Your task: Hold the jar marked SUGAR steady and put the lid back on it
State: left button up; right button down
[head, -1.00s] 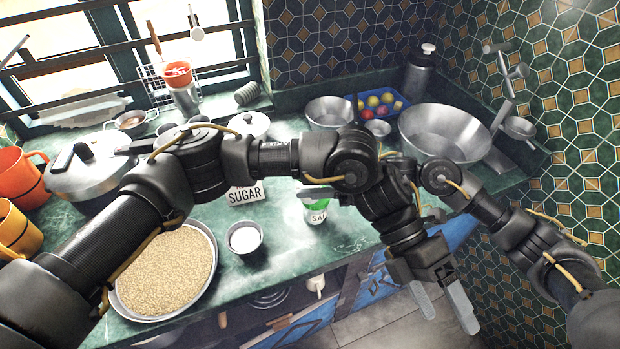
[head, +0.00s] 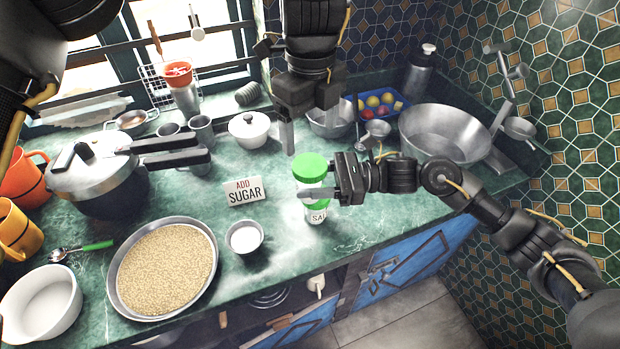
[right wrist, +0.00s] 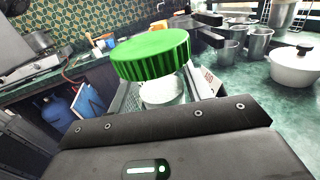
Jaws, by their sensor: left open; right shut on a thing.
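My right gripper (head: 318,194) is shut on this jar's body below the lid. In the right wrist view the green lid (right wrist: 150,55) sits above the fingers, with the pale jar body (right wrist: 162,91) between them. My left gripper (head: 311,135) is open and empty, pointing down behind the jar, apart from it. No separate loose lid for a jar is clearly visible.
A card reading ADD SUGAR (head: 244,192) stands left of the jar. A small cup of white contents (head: 245,238) and a pan of grain (head: 165,268) are nearer the front. A white lidded pot (head: 249,130), metal bowls (head: 440,130) and a pressure cooker (head: 92,170) stand around.

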aim_at(310, 164)
pick_arm(q)
jog(key=shift+w+a+r, duration=0.1)
dwell(0.3)
jog(key=shift+f, duration=4.05)
